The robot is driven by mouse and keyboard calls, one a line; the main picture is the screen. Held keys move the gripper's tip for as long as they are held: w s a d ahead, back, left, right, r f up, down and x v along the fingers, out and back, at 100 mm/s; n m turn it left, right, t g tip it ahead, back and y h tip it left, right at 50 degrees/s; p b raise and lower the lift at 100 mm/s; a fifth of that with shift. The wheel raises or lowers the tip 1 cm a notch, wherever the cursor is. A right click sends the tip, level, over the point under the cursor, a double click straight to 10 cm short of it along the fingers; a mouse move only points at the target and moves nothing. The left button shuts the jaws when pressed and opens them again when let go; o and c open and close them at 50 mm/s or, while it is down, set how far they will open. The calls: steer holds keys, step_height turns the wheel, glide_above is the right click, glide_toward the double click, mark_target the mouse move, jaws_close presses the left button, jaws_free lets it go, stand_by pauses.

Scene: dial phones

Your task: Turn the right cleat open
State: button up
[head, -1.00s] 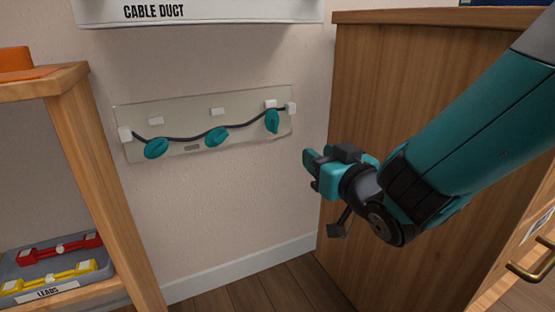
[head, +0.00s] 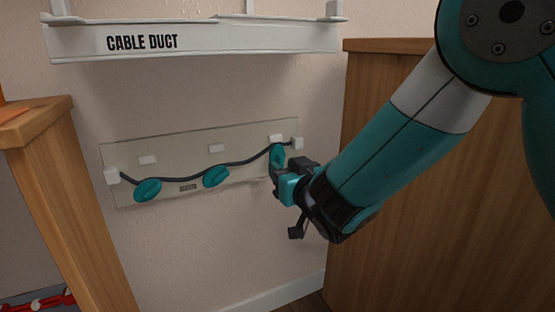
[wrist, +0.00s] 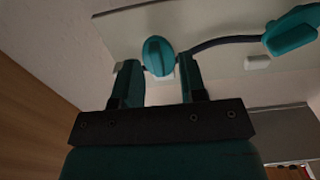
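The right cleat (head: 278,154) is a teal oval knob on the pale wall panel (head: 245,186), standing close to upright. A dark cable (head: 248,160) runs along the panel to it. My gripper (head: 280,177) is at the right cleat, its fingers covering the cleat's lower part in the head view. In the wrist view the right cleat (wrist: 158,55) appears between the tips of my two open fingers (wrist: 159,63), with a gap on each side. I cannot tell how deep the fingers reach around it.
The middle cleat (head: 216,177) and left cleat (head: 148,190) lie slanted on the panel to the left. White clips (head: 113,176) hold the cable ends. A cable duct (head: 200,42) hangs above. A wooden cabinet (head: 400,230) stands close on the right, a wooden shelf (head: 60,170) on the left.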

steer(key=shift+w+a, duration=0.1)
steer(key=shift+w, duration=0.5)
jaws_close()
